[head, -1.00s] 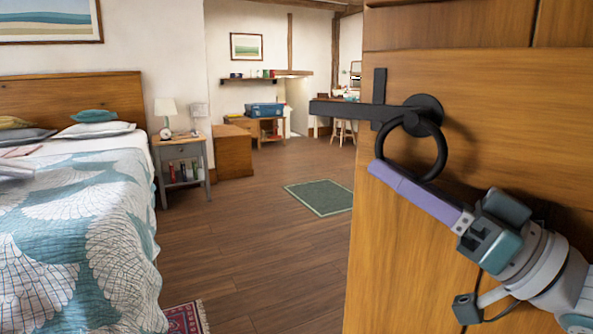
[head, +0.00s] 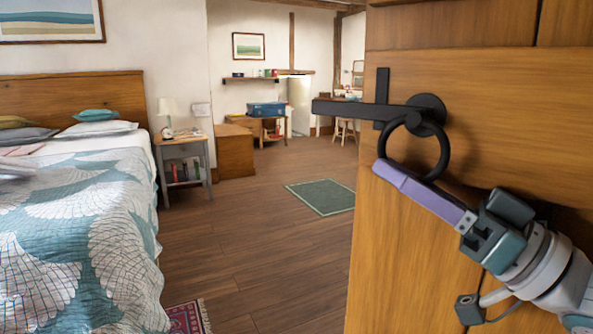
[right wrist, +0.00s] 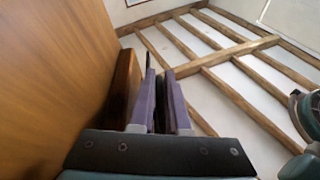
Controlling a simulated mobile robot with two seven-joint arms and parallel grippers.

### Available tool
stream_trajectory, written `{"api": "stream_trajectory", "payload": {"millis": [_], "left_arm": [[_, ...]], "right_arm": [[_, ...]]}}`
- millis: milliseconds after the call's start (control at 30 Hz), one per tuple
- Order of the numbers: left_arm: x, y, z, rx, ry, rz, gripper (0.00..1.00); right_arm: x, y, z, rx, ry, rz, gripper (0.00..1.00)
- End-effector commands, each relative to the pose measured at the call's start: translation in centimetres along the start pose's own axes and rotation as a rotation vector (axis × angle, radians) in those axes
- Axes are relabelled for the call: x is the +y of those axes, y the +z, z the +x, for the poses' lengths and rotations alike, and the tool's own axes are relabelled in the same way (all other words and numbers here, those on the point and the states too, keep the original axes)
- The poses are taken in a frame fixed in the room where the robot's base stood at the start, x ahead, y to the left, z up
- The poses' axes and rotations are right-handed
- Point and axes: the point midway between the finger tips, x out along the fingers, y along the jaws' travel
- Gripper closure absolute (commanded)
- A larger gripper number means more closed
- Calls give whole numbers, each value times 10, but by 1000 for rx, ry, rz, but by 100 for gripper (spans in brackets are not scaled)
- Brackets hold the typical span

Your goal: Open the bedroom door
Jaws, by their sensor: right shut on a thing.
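The wooden bedroom door (head: 460,240) stands at the right of the head view, partly open, with the room showing past its left edge. It carries a black latch bar (head: 350,108) and a black ring handle (head: 447,150). My right gripper (head: 384,172) reaches in from the right, its purple fingers at the lower left part of the ring, shut on it. In the right wrist view its purple fingers (right wrist: 162,105) are close together, with a thin dark piece between them. The door face (right wrist: 45,80) fills the left there. My left gripper is not in view.
A bed (head: 80,220) is on the left, with a nightstand (head: 183,165) beside it. A wooden chest (head: 236,150) and a green rug (head: 322,196) lie farther in. A patterned rug (head: 188,316) is near the bed's foot.

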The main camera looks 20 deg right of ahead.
Motion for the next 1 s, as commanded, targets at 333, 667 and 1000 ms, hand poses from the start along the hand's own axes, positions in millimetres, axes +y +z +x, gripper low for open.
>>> {"api": "stream_trajectory", "payload": {"millis": [333, 667, 1000], "left_arm": [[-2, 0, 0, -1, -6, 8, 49], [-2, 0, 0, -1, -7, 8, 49], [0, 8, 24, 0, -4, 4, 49]], "right_arm": [[0, 0, 0, 1, -1, 2, 100], [0, 0, 0, 1, -1, 2, 100], [2, 7, 3, 83, -16, 2, 100]]}}
